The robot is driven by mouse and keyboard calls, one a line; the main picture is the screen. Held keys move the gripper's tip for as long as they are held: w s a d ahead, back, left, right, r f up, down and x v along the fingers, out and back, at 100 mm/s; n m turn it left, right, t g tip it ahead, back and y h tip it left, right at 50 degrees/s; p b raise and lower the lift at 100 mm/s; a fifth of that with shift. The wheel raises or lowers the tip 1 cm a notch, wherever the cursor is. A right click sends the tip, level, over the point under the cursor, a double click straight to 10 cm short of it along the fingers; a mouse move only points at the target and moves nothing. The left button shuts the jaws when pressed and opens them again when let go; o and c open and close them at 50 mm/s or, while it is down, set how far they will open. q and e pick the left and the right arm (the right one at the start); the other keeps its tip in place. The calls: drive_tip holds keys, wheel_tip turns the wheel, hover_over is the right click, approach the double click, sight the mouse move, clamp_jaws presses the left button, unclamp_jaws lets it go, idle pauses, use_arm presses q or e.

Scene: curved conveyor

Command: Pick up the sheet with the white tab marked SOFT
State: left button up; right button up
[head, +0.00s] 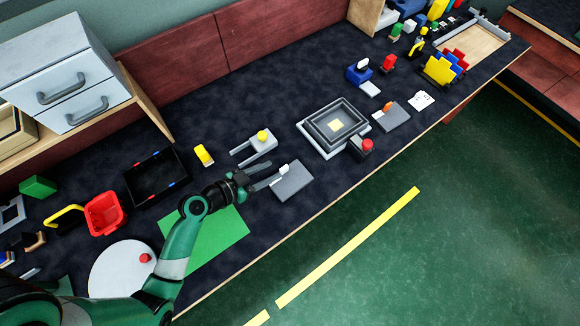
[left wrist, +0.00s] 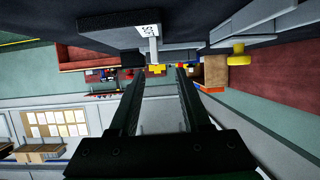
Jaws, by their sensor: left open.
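The dark grey sheet (head: 294,185) lies on the dark bench top with a white tab (head: 283,169) at its upper left edge. In the left wrist view the sheet (left wrist: 122,33) shows sideways, and its white tab (left wrist: 150,31) carries dark lettering that is hard to read in full. My left gripper (head: 270,176) is open, low over the bench, just left of the sheet with its fingers pointing at the tab. In the left wrist view nothing is held between the fingertips (left wrist: 160,73), and the tab appears beyond them. My right gripper is not in view.
A light grey part with a yellow knob (head: 262,136) lies just behind the fingers. A green mat (head: 215,240) is under my arm. A black tray (head: 157,180), a framed plate (head: 335,125), a red button (head: 367,145) and another grey sheet with an orange tab (head: 394,118) stand around.

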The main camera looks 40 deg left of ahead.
sight(282, 169)
use_arm(q)
drive_tip(key=shift+w+f, duration=0.2)
drive_tip(key=shift+w, duration=0.2)
drive_tip(key=w+f, duration=0.1)
drive_tip(key=w+d+b, duration=0.1)
drive_tip(key=w+f, duration=0.1)
drive_tip(key=shift+w+d+f, duration=0.15)
drive_tip(key=shift+w+f, duration=0.15)
drive_tip(key=shift+w+b, duration=0.3)
drive_tip(key=shift+w, duration=0.15)
drive_tip(key=shift+s, duration=0.1)
drive_tip(key=shift+c, duration=0.3)
clamp_jaws()
